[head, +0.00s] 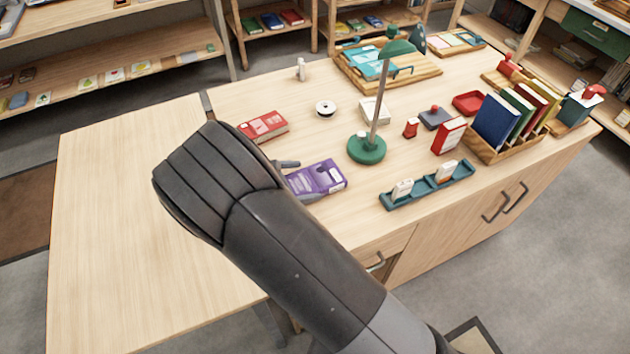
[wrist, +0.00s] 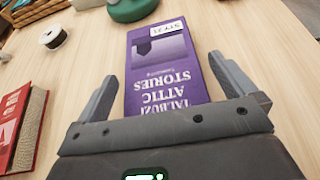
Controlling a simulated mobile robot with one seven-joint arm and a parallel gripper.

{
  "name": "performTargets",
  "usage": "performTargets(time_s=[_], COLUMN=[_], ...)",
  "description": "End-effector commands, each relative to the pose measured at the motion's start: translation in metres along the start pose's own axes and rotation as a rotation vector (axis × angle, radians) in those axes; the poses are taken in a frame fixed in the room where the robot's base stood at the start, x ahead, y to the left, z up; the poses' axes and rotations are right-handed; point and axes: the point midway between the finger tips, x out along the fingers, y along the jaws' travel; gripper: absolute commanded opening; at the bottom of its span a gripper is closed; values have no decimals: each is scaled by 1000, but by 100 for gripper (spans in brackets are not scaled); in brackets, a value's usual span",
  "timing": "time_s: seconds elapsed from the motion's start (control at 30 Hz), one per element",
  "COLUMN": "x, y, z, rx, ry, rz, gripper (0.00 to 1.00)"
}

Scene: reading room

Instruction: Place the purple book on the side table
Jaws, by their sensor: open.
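The purple book (head: 318,178) lies flat on the desk (head: 245,200), to the left of the lamp's foot in the head view. In the wrist view the purple book (wrist: 163,62) lies between the two fingers, its cover text upside down and a white label at its far end. My gripper (wrist: 172,85) is open, with one finger on each side of the book; a gap shows on the right side. In the head view my gripper (head: 294,178) is partly hidden behind my arm. A lower wooden surface (head: 120,200) adjoins the desk at the left; its top is bare.
A red book (head: 263,126) lies to the left of the purple book, and also shows in the wrist view (wrist: 22,128). A green lamp (head: 367,148) stands to the right. A teal tray (head: 428,186) with small boxes lies near the front edge. A spool (head: 325,108) is behind.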

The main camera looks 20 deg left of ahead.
Motion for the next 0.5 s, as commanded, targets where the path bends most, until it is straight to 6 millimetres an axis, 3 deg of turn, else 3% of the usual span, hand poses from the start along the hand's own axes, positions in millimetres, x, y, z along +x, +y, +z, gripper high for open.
performTargets(time_s=[0.2, 0.5], x=[27, 30], y=[0, 0], z=[-1, -1], rx=[1, 1], ry=[0, 0], rz=[-1, 0], gripper=[100, 97])
